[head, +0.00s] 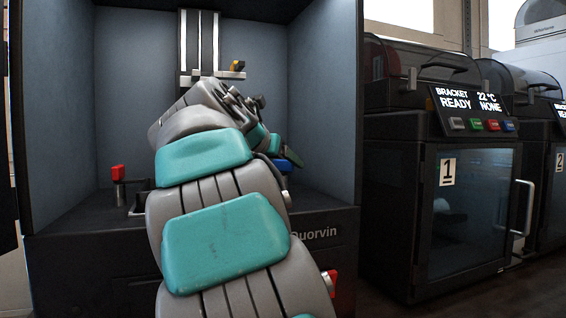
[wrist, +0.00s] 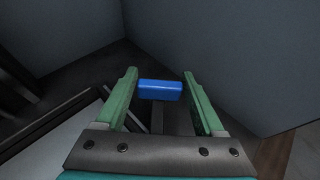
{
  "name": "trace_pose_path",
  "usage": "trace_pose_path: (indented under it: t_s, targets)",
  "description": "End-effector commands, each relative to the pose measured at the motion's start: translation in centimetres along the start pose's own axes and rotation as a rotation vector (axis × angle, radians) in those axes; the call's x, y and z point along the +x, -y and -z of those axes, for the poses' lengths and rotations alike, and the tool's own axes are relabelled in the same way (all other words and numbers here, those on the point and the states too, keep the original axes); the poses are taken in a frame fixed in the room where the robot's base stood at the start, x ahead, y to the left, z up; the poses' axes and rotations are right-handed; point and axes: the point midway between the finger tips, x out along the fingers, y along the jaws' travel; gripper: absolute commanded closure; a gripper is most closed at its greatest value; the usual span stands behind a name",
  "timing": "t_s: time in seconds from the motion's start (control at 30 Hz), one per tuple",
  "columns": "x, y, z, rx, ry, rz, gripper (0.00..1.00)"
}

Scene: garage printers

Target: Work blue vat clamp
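The blue vat clamp handle (wrist: 160,89) is a small blue block on a dark post. In the wrist view it lies between the two green fingers of my gripper (wrist: 160,75), with a narrow gap visible on each side. The fingers are apart and open; whether either touches the block is hard to tell. In the head view the blue handle (head: 289,162) shows beside my gripper (head: 278,148) at the right of the printer's chamber, partly hidden by my arm.
A red clamp handle (head: 117,173) stands at the chamber's left. Grey-blue walls (head: 322,90) enclose the back and sides.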

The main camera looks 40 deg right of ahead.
Motion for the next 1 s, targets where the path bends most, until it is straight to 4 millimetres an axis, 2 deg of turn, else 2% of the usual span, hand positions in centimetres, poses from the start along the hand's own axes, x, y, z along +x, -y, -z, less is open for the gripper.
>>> trace_pose_path:
  t_s: [0.07,0.5,0.67,0.8,1.0]
  targets:
    - [-0.01,0.00,0.00,0.000,0.000,0.000,0.40]
    - [-0.01,0.00,0.01,0.000,0.000,0.000,0.89]
    - [-0.07,-0.06,-0.19,0.005,-0.002,0.018,0.91]
    - [-0.08,-0.12,-0.57,0.039,-0.005,0.113,0.91]
    - [0.20,-0.14,-0.06,0.091,0.000,0.229,0.91]
